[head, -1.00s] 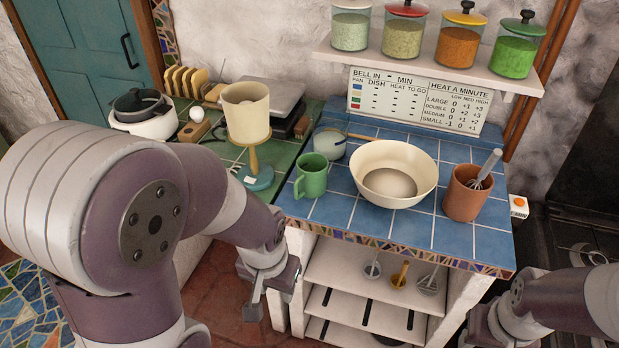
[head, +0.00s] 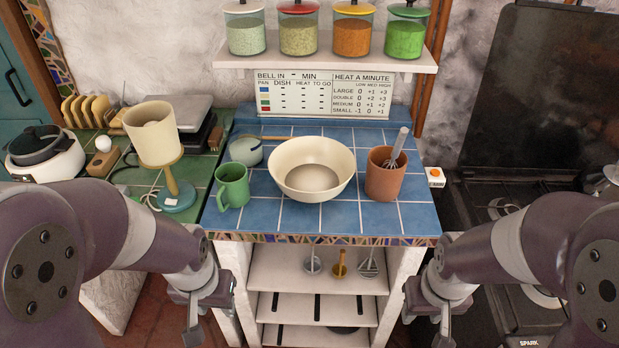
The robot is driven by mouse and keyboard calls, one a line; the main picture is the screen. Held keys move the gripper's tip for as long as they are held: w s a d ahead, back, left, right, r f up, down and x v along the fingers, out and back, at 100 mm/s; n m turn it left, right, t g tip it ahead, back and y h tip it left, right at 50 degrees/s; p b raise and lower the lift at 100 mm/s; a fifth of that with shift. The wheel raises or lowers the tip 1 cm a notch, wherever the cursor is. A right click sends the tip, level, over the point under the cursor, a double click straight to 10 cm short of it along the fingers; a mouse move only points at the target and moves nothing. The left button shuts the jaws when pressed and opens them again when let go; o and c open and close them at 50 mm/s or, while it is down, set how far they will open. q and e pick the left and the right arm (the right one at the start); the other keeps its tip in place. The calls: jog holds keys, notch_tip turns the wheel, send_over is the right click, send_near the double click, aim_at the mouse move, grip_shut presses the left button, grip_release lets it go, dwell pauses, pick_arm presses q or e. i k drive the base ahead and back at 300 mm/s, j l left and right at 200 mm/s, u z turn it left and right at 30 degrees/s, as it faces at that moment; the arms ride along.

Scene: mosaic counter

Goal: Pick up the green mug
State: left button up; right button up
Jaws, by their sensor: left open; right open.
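The green mug (head: 233,187) stands upright on the blue tiled counter (head: 262,217), near its left front corner. Its handle points to the left front. My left gripper (head: 212,327) is open and empty, in front of the counter and lower than the mug, apart from it. My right gripper (head: 424,333) is open and empty, in front of the counter's right end, far from the mug.
A cream bowl (head: 312,169) stands right of the mug, and a small pale pot (head: 246,151) behind it. A terracotta pot (head: 385,175) holds a whisk. A lamp (head: 154,140) stands left on green tiles. Below are shelves (head: 316,307) with hanging utensils. A stove is at right.

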aim_at(230, 190)
jog(key=z, duration=0.8)
jog(key=j+z, duration=0.35)
jog(key=k+j+z, duration=0.15)
jog(key=j+z, duration=0.15)
jog(key=k+j+z, duration=0.15)
jog(key=j+z, duration=0.2)
jog(key=k+j+z, duration=0.2)
jog(key=j+z, duration=0.15)
jog(key=k+j, duration=0.3)
jog(key=j, duration=0.15)
jog(key=k+j+z, duration=0.1)
jog(key=k+j, duration=0.2)
jog(key=j, duration=0.15)
